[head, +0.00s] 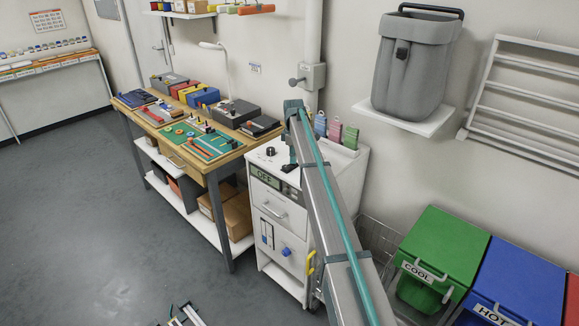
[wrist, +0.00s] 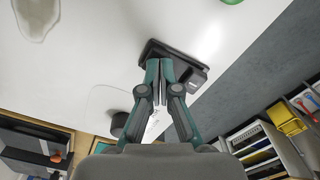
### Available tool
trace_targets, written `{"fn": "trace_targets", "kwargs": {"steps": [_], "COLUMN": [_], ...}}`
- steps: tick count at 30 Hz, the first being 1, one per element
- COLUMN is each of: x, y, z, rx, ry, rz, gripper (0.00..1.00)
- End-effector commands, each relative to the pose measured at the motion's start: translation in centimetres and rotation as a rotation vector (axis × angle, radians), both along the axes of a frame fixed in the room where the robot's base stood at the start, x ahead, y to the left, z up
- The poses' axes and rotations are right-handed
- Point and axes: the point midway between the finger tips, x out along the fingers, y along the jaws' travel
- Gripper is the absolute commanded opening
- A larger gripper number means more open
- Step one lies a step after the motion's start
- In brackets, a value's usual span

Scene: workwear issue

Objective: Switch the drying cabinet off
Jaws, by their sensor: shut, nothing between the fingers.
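The drying cabinet (head: 279,228) is a white unit to the right of the workbench in the head view. Its front display (head: 265,178) appears to read OFF. A black knob (head: 270,151) stands on its top; it also shows in the wrist view (wrist: 118,122). A dark switch (wrist: 188,72) in a black frame lies on the white top in the wrist view. My gripper (wrist: 158,65) is shut and empty, its fingertips at the switch and overlapping its left part. I cannot tell whether they touch it. In the head view my arm hides most of the gripper.
Pink, green and blue items (head: 335,132) stand along the cabinet's back edge. The workbench (head: 190,140) with boxes and tools is to the left. Green (head: 440,250) and blue (head: 520,285) bins are at the right. A shelf with a grey container (head: 415,65) is above.

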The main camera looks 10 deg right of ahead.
Motion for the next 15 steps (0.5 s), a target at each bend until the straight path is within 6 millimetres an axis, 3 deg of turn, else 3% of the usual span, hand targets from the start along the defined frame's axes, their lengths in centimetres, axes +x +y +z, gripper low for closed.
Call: {"fn": "trace_targets", "kwargs": {"steps": [15], "x": [0.0], "y": [0.0], "z": [3.4], "rx": [0.000], "ry": [0.000], "rz": [0.000], "gripper": [0.00]}}
